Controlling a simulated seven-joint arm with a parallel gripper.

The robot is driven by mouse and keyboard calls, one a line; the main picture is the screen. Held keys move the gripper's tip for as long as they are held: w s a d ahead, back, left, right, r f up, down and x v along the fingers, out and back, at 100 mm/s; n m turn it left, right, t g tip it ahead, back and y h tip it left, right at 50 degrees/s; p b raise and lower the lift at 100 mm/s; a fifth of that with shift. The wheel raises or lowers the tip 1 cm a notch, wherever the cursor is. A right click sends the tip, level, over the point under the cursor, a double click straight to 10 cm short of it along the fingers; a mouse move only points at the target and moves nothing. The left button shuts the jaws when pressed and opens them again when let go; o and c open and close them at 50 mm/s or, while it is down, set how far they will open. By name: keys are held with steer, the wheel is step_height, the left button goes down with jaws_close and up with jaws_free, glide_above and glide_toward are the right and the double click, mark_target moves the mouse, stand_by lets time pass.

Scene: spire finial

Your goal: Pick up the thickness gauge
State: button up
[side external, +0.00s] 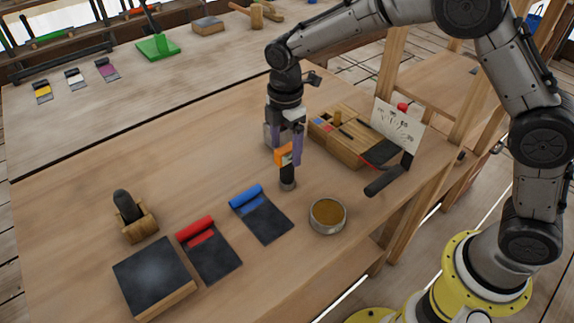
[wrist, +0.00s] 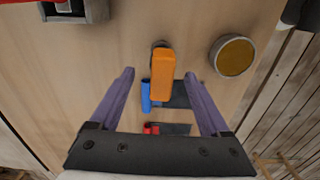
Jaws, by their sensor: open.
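An upright tool with an orange upper part (side external: 284,154) and a dark cylindrical lower part (side external: 288,176) stands on the wooden bench; it appears to be the thickness gauge. My gripper (side external: 286,157) is above it, pointing down, with its purple fingers open around or beside the orange part. In the wrist view the orange part (wrist: 162,77) lies between the fingertips of my gripper (wrist: 159,73), with a gap to each side. It is not held. Its lower part is mostly hidden there.
A round tin (side external: 328,216), blue roller on a dark sheet (side external: 264,219) and red roller on a dark sheet (side external: 213,256) lie nearby. A dark slab (side external: 153,274) and wooden holder (side external: 138,222) are left. A wooden box (side external: 345,138) stands behind right. Bench left of centre is clear.

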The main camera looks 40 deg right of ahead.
mark_target(287, 163)
steer(key=shift+s+d+f, duration=0.1)
steer(key=shift+s+f, duration=0.05)
steer(key=shift+f, duration=2.7)
steer(key=shift+r, duration=0.1)
jaws_close()
